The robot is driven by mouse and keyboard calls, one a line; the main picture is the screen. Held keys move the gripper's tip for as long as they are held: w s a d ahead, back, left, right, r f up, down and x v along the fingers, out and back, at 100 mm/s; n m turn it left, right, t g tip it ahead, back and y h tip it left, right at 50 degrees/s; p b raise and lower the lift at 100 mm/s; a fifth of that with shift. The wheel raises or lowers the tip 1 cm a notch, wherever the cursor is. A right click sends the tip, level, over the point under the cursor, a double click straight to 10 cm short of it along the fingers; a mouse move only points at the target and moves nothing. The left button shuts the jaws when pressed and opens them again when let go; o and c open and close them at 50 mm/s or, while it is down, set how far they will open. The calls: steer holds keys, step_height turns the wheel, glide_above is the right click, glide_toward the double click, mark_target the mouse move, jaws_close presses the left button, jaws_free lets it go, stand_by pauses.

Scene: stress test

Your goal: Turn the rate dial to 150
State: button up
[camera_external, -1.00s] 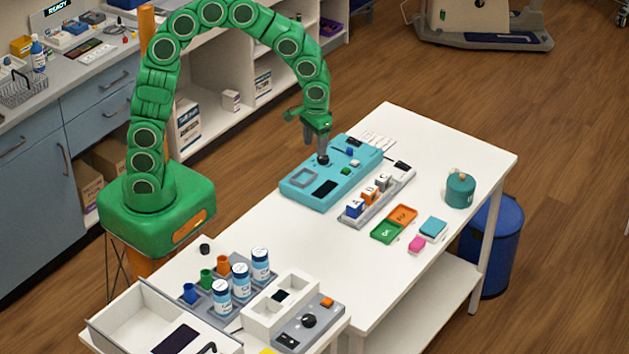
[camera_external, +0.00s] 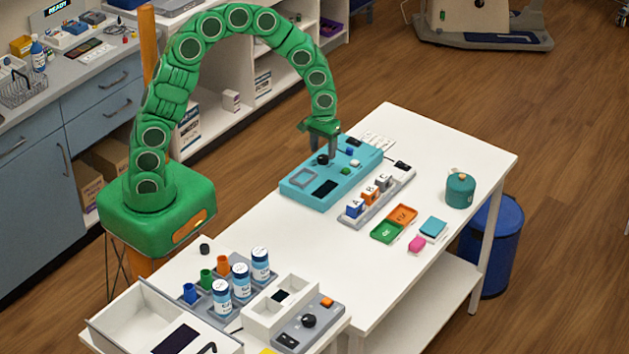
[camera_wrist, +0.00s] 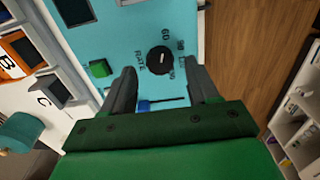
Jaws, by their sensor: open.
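The rate dial is a round black knob (camera_wrist: 159,60) with a short white mark, on a teal panel (camera_wrist: 110,40). RATE, 60 and other partly blurred numbers are printed around it; I cannot tell which number the mark points at. In the external view the dial (camera_external: 323,159) stands on the teal device (camera_external: 302,197). My gripper (camera_external: 322,146) is open just above the dial. In the wrist view my open gripper (camera_wrist: 162,75) has its fingertips on either side of the knob, with gaps showing; contact is not visible.
A blue lever (camera_external: 349,151) and green button (camera_external: 345,171) sit near the dial. A rack of lettered blocks (camera_external: 382,205) stands beside the device. Orange and green trays (camera_external: 401,215) lie farther right. Another black knob (camera_external: 309,321) is on a grey box in front.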

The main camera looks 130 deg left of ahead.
mark_target(323, 159)
steer(key=shift+f, duration=1.25)
steer(key=c, duration=1)
